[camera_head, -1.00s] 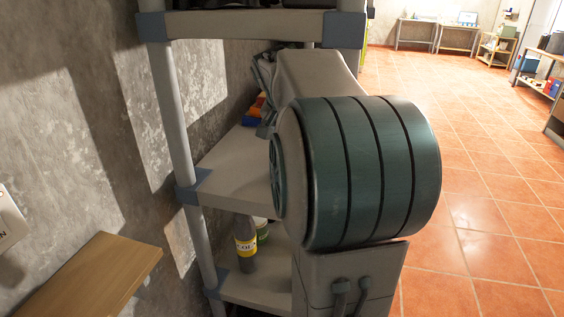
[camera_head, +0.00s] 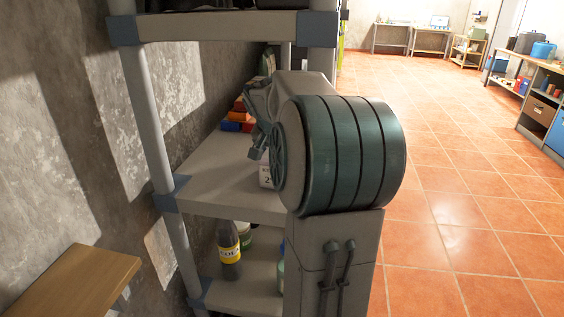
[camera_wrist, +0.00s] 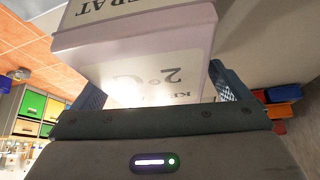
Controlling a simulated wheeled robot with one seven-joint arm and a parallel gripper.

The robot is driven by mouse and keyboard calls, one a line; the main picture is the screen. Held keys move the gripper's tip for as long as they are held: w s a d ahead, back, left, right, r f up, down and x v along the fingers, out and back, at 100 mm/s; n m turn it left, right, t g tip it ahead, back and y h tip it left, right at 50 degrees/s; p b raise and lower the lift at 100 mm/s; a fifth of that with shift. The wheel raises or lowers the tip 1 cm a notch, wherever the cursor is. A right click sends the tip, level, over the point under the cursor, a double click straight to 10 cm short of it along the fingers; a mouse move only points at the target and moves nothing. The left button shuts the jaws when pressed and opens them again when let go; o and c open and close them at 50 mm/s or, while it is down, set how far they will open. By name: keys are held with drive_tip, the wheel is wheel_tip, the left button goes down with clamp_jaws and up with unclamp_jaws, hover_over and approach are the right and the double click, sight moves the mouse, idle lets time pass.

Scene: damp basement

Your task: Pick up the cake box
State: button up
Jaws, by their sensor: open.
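The cake box (camera_wrist: 150,58) is pale, with dark lettering that includes "2°C" and appears upside down in the wrist view. It fills the space between and beyond the two fingers of my gripper (camera_wrist: 157,88), which are apart, one on each side of it. Whether either finger touches it I cannot tell. In the head view, a small white part of the box (camera_head: 266,178) shows on the middle shelf (camera_head: 225,190), beside my gripper (camera_head: 257,138). My arm hides most of it there.
Red, orange and blue bins (camera_head: 237,121) sit farther back on the same shelf. A dark bottle with a yellow label (camera_head: 229,252) stands on the shelf below. The upper shelf (camera_head: 225,27) is overhead, and a wooden ledge (camera_head: 75,285) is at left. Open tiled floor lies right.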

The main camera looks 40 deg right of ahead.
drive_tip(key=shift+f+b, duration=0.25)
drive_tip(key=shift+b, duration=0.05)
idle(0.5)
drive_tip(key=c, duration=1.5)
